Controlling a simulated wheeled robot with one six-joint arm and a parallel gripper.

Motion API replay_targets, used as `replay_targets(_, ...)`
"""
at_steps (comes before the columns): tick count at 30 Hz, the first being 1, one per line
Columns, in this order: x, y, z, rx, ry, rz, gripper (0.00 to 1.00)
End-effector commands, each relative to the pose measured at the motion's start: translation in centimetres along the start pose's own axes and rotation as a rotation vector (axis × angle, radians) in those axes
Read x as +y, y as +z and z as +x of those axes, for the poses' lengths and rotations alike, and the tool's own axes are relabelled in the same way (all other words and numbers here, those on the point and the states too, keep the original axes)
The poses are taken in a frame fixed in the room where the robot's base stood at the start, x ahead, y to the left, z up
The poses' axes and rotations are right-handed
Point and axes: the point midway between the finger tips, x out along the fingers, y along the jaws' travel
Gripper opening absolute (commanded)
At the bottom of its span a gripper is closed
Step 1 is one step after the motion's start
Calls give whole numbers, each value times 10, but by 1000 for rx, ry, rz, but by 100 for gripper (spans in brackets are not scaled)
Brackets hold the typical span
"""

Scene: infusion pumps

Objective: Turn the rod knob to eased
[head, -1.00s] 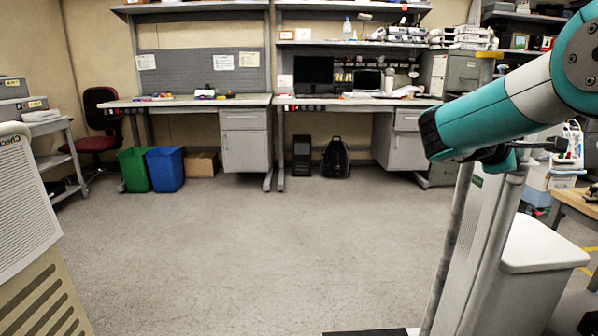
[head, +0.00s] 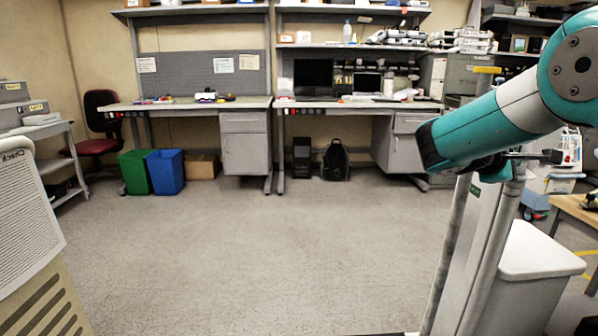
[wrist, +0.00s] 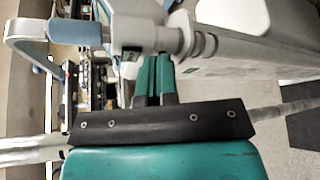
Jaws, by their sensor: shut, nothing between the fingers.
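A grey upright pole (head: 505,220) with a dark fitting (head: 545,157) sticking out to the right stands at the right of the head view. In the wrist view the pole, with its collar (wrist: 205,42), runs across the top, and a pale grey clamp-like fitting (wrist: 148,35) sits on it. I cannot tell for sure which part is the rod knob. My gripper (wrist: 156,60) has its teal fingers together and empty, with the tips close to this fitting; contact is unclear. In the head view my arm covers most of the gripper.
A pale equipment body (head: 480,240) with a white lidded part (head: 540,250) stands by the pole. A beige unit (head: 35,250) is at the left edge. Benches (head: 200,104), a green bin (head: 135,172) and a blue bin (head: 166,170) are at the back. The middle floor is clear.

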Motion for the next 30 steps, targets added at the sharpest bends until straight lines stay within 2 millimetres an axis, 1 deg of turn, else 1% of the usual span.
replay_targets(1,4,6,2,-13,1,6,0)
replay_targets(30,11,4,3,-11,2,4,0)
